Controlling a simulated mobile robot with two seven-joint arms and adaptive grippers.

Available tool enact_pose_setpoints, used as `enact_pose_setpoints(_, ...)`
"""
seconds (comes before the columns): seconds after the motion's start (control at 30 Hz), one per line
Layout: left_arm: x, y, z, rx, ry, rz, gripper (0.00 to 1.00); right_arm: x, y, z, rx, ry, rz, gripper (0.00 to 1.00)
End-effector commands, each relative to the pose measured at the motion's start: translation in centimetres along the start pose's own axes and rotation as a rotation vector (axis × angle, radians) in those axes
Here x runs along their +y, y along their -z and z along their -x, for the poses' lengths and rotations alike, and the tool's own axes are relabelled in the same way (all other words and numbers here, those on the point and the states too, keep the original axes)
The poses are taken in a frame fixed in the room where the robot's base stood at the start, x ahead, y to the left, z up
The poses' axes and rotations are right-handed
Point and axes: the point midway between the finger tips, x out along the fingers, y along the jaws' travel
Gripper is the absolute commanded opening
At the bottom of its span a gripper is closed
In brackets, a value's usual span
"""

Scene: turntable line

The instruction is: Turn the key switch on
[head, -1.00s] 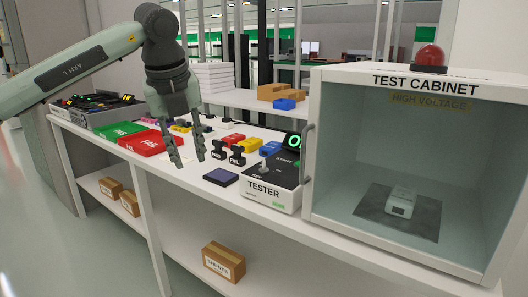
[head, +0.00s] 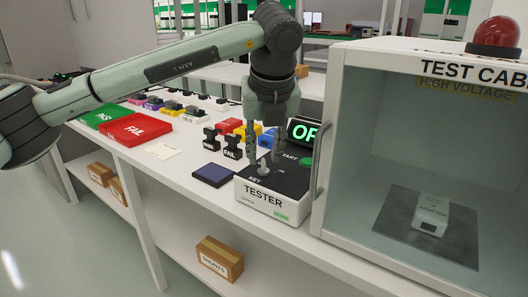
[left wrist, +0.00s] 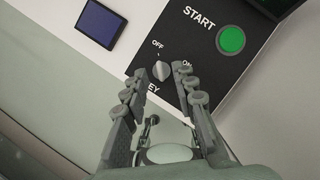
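The tester (head: 263,200) is a white box with a black sloped top. Its key switch (head: 264,167) is a pale grey knob above the word KEY. In the left wrist view the knob (left wrist: 161,70) lies between the OFF and ON marks, and its narrow end points up towards OFF. My left gripper (head: 264,158) is over the tester, pointing down. In the left wrist view its fingers (left wrist: 159,73) are apart, one on each side of the knob, with nothing gripped. Whether a finger touches the knob I cannot tell. My right gripper is out of view.
The green START button (left wrist: 231,39) is right of the key. A green-lit display (head: 303,134) reads "OF", partly hidden. A dark blue pad (head: 213,175) lies left of the tester.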

Motion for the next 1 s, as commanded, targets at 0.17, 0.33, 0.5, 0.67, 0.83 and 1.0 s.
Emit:
enact_pose_setpoints(0.17,0.0,0.0,-1.4,0.0,0.0,0.0,0.27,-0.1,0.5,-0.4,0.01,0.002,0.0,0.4)
enact_pose_setpoints(0.33,0.0,0.0,-1.6,-0.001,0.001,0.0,0.27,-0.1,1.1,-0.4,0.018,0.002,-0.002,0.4)
enact_pose_setpoints(0.5,0.0,0.0,-1.6,0.0,0.001,0.001,0.2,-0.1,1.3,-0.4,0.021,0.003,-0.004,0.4)
enact_pose_setpoints(0.67,0.0,0.0,-1.6,0.0,0.001,0.001,0.0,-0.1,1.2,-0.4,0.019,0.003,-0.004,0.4)
enact_pose_setpoints(0.83,0.0,0.0,-1.6,0.0,0.001,0.001,0.0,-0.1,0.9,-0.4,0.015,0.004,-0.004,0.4)
enact_pose_setpoints(1.0,0.0,0.0,-1.6,0.0,0.003,-0.004,0.0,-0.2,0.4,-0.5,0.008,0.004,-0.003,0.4)
